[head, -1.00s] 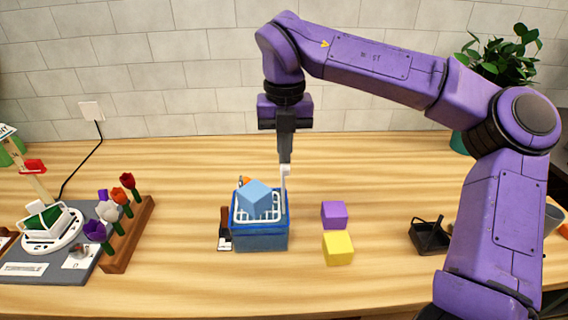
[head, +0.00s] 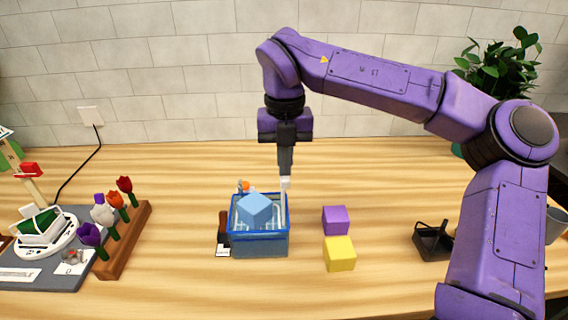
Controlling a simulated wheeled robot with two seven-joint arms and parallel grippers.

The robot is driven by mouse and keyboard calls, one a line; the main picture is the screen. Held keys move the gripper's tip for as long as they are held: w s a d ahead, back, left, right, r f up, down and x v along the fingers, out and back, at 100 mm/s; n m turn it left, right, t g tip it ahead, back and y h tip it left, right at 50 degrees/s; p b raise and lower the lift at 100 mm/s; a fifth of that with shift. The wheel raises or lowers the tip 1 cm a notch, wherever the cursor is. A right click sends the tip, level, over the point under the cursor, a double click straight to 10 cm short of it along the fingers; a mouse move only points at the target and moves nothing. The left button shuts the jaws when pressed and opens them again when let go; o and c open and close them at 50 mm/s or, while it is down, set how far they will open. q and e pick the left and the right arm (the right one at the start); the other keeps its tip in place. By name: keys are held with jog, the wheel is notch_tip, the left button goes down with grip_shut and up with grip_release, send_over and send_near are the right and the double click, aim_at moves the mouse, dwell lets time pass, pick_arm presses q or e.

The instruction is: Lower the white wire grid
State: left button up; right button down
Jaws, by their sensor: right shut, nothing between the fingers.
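The white wire grid (head: 284,203) sits inside the blue crate (head: 260,246), below its rim, with a light blue cube (head: 256,208) resting on it. Its thin upright handle rises at the crate's right side. My right gripper (head: 285,181) is shut, pointing down, its fingertips at the top of that handle. I cannot tell whether they touch it. The cube and the crate's front wall hide much of the grid. My left gripper is not in view.
A purple cube (head: 335,220) and a yellow cube (head: 340,254) stand right of the crate. A black holder (head: 433,241) is farther right. A wooden rack (head: 125,243) with several tulips stands at the left.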

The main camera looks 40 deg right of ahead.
aim_at(285, 182)
jog(key=shift+f, duration=0.2)
jog(key=shift+f+b, duration=1.3)
jog(key=shift+f, duration=0.2)
jog(key=shift+f+b, duration=0.85)
notch_tip(285, 182, up, 5)
jog(key=p, duration=0.4)
jog(key=shift+r+p, duration=0.2)
jog(key=shift+p, duration=0.1)
jog(key=shift+f, duration=0.1)
